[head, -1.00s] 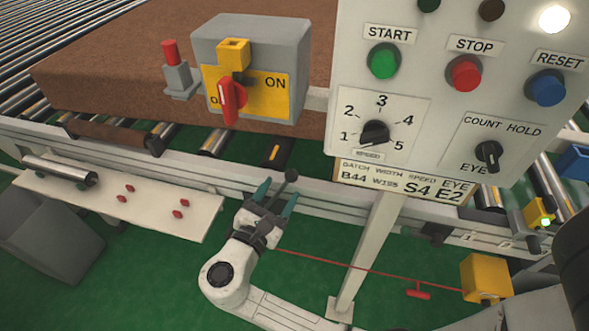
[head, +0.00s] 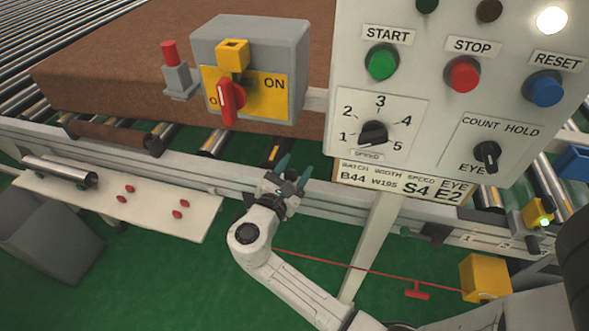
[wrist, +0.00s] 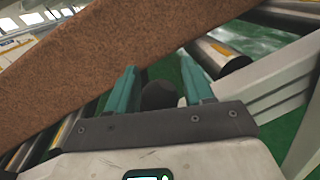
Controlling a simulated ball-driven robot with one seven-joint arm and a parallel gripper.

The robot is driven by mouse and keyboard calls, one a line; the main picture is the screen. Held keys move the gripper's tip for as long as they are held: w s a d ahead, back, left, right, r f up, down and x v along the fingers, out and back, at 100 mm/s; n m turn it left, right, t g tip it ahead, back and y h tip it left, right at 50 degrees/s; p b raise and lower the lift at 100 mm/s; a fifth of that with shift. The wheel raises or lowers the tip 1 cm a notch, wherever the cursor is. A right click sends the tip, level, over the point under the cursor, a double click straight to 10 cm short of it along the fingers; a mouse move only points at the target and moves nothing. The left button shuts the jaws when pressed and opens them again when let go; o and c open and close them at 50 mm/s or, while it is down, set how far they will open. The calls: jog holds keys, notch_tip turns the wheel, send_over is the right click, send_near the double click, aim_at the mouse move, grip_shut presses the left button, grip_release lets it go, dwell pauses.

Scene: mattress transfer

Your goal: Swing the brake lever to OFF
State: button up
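A lever with a dark round knob (head: 290,175) stands at the front of the conveyor rail. In the wrist view the dark knob (wrist: 158,96) shows between my two teal fingers. My gripper (head: 292,171) is open around or just behind the knob; I cannot tell whether a finger touches it. My gripper also shows in the wrist view (wrist: 160,86). No ON or OFF mark is readable beside this knob. A red rotary handle (head: 228,103) on a yellow plate points upright, with ON at right and a partly hidden word at left.
A grey box (head: 285,45) carries the red handle. A control panel (head: 430,130) with buttons and dials hangs at right. A brown mattress (head: 110,75) lies on the rollers. A white shelf (head: 100,205) juts out at left. A red cord (head: 360,268) runs low.

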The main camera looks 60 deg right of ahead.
grip_shut()
jog(key=shift+w+r, duration=0.1)
dwell(0.4)
jog(key=shift+w+a+r+n+p, duration=0.25)
jog(key=shift+w+r+n+p, duration=0.2)
jog(key=shift+p, duration=0.25)
jog(key=w+a+n, duration=0.2)
jog(key=w+n, duration=0.3)
jog(key=w, duration=0.2)
jog(key=w+a+f+n+t+h+p, duration=0.1)
jog(key=w+a+n, duration=0.2)
jog(key=w+n, duration=0.2)
jog(key=shift+w+a+t, duration=0.25)
jog(key=shift+w+t, duration=0.05)
jog(key=shift+w, duration=1.25)
jog(key=shift+o, duration=0.9)
grip_release()
jog(key=shift+w, duration=0.1)
